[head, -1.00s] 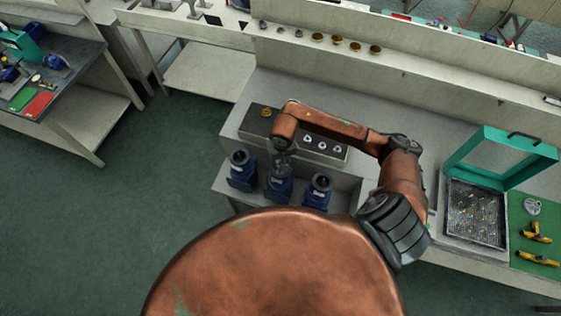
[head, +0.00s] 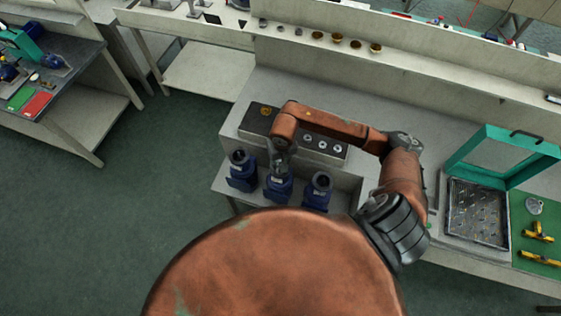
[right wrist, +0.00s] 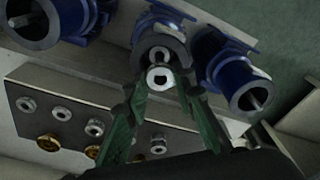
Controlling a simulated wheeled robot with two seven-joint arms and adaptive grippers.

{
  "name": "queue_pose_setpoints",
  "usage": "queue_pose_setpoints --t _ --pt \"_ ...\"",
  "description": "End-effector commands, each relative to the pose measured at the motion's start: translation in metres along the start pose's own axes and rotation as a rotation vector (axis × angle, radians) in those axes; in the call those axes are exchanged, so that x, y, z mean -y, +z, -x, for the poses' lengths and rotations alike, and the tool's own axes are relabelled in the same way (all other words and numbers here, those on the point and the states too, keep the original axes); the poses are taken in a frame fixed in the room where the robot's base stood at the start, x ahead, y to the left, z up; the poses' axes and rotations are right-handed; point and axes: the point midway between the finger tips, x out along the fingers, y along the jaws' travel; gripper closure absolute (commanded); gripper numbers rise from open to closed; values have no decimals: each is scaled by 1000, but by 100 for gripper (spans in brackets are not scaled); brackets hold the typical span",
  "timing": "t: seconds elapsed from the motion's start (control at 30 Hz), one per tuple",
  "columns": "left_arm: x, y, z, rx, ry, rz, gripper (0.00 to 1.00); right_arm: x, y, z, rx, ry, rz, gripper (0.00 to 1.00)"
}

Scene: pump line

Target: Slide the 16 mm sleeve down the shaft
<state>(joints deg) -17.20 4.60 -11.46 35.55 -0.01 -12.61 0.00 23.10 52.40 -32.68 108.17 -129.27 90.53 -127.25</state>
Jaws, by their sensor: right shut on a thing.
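My right gripper (head: 281,160) is over the middle of three blue pumps (head: 278,189). In the right wrist view its green fingers (right wrist: 160,82) are shut on a small silver sleeve (right wrist: 159,76) with a dark bore. The sleeve is at the round grey mouth of the middle pump (right wrist: 158,48). The left pump (head: 240,172) and right pump (head: 318,190) stand on either side, with thin shafts showing in the wrist view. My left gripper is not in view.
A grey block (head: 326,150) behind the pumps holds several silver and brass sleeves. A teal-framed lidded tray (head: 476,213) and a green mat (head: 533,235) with yellow tools are at right. Several small brass and grey parts (head: 337,39) stand on the back ledge. The floor at left is clear.

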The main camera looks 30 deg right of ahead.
Motion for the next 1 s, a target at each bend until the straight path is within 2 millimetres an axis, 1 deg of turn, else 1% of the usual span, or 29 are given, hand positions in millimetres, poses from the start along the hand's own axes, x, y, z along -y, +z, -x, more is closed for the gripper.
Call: queue_pose_setpoints --t 0.4,0.67,0.7,1.0 --pt "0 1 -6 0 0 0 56 0 1 -4 0 -1 1 100" --pt "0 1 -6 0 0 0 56 0 1 -4 0 0 0 100" --pt "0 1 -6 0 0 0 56 0 1 -4 0 0 0 76" --pt "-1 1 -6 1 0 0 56 0 1 -4 0 0 0 56"
